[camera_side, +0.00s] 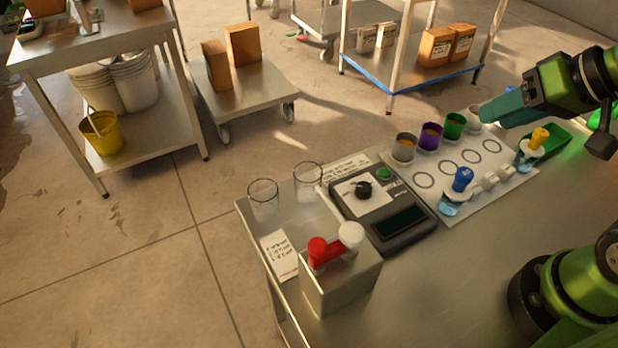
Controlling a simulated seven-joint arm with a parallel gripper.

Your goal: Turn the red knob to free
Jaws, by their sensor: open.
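The red knob (318,250) stands on top of a grey metal box (345,285) at the table's front left corner. A red bar runs from it toward a white round knob (351,236) on the same box. My gripper (490,115) is at the upper right, above the far end of the white mat, well apart from the red knob. Its teal fingers are seen from the side, open, with nothing visible between them. Any marking for the knob's positions is too small to read.
A dark device (405,238) with a black dial, green button and screen sits behind the box. Two clear glasses (263,197) and a written card (279,254) are nearby. Several coloured cups and dropper bottles (456,196) stand on the white mat (440,207). A green tray (552,139) lies far right.

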